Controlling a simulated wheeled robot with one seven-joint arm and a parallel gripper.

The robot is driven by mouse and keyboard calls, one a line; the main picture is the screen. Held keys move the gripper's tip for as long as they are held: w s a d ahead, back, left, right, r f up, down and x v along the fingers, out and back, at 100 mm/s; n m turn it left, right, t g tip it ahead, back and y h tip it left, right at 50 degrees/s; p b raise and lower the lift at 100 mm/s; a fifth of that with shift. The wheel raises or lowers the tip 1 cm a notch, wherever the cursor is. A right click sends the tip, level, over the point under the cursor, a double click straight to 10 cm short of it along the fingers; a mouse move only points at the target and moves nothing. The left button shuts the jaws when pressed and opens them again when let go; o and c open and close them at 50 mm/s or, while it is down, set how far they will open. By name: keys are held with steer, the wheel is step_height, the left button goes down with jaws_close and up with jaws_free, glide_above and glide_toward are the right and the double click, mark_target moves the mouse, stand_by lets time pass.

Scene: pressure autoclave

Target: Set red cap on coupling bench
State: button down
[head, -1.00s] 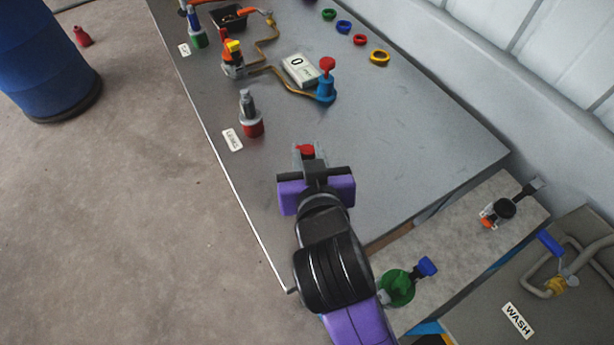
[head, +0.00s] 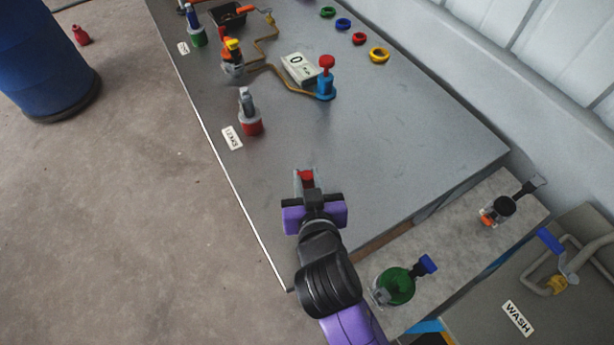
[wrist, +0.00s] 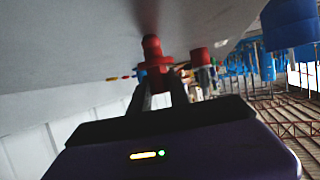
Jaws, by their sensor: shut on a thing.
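The red cap (head: 306,175) is between the fingertips of my gripper (head: 305,182), which is shut on it. In the wrist view the cap (wrist: 153,52) stands out past the dark fingers, close to a grey surface. I cannot tell whether it touches. The grey coupling bench (head: 410,130) spans the middle of the head view. My gripper is over its near left part, in front of a red-based fitting with a grey top (head: 250,118).
A "LEAKS" label (head: 232,138) lies by the left edge. A blue fitting with red top (head: 326,82), a gauge box (head: 299,68) and coloured rings (head: 379,55) are farther back. The bench's near right is clear.

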steer(key=shift+f, duration=0.1)
steer(key=c, duration=1.2)
jaws_free()
steer(key=shift+c, duration=0.2)
steer(key=shift+s+r, duration=0.15)
steer(key=shift+r, duration=0.05)
steer(key=b+v, duration=0.1)
steer(key=v, duration=1)
steer(key=shift+s+r, duration=0.25)
steer(key=shift+s, duration=0.05)
